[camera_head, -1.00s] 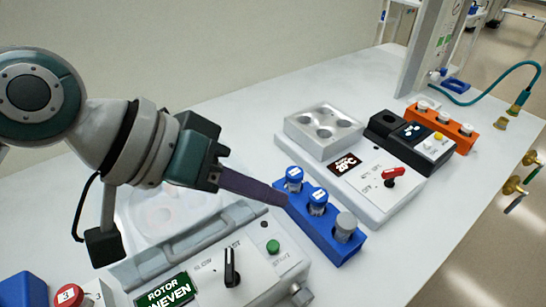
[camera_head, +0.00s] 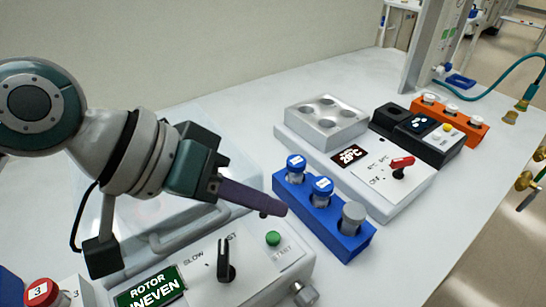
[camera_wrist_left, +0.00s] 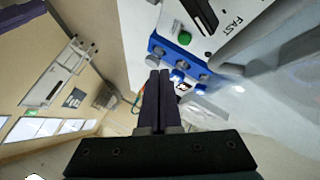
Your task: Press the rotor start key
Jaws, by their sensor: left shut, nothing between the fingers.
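The rotor start key is a round green button (camera_head: 273,238) on the sloped white panel of the centrifuge (camera_head: 252,262), beside the label START. It also shows in the left wrist view (camera_wrist_left: 184,38). Beside it is a black SLOW/FAST selector knob (camera_head: 227,262); the green display (camera_head: 151,290) reads ROTOR UNEVEN. My left gripper (camera_head: 278,209) is shut and empty. Its purple fingers appear above and behind the green button in the head view, apart from it. In the left wrist view the shut fingers (camera_wrist_left: 158,78) point toward the blue rack. My right gripper is not in view.
A blue rack (camera_head: 350,245) with capped vials stands right of the centrifuge. Behind it is a white heater block unit (camera_head: 400,195) with a red knob. A black device (camera_head: 425,145) and an orange rack (camera_head: 468,132) stand farther right. A red-capped item numbered 3 (camera_head: 40,291) is at lower left.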

